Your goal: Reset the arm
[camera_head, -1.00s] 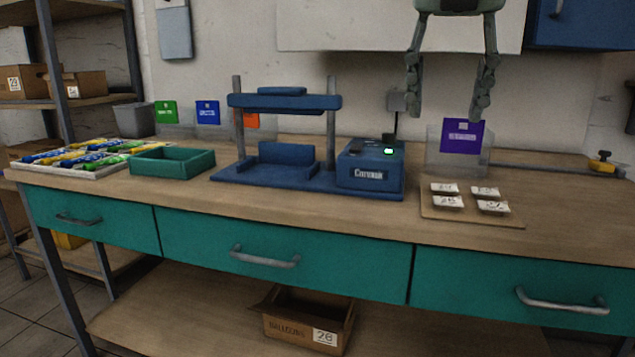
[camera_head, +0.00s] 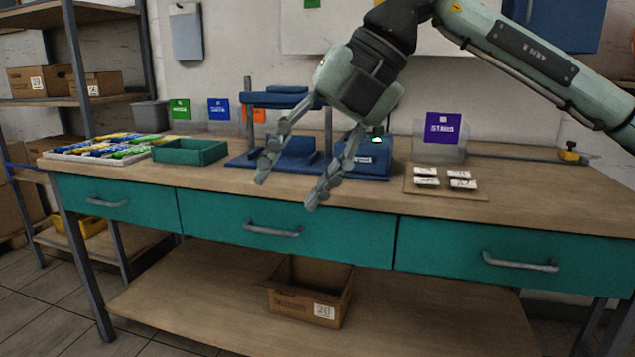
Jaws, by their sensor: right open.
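My right gripper (camera_head: 288,190) is open and empty. It hangs in front of the blue press, with its fingers spread and pointing down to the left. My right arm (camera_head: 520,60) comes in from the upper right. The blue press (camera_head: 237,160) stands on the workbench and is partly hidden behind my gripper. Its control box (camera_head: 376,158) has a small lit green display. My left gripper is not in view.
The workbench (camera_head: 540,200) carries a green tray (camera_head: 190,151), a tray of colourful packets (camera_head: 100,150), a clear bin with a purple label (camera_head: 443,126) and a board (camera_head: 440,192) with labelled pieces. A cardboard box (camera_head: 310,290) sits on the lower shelf.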

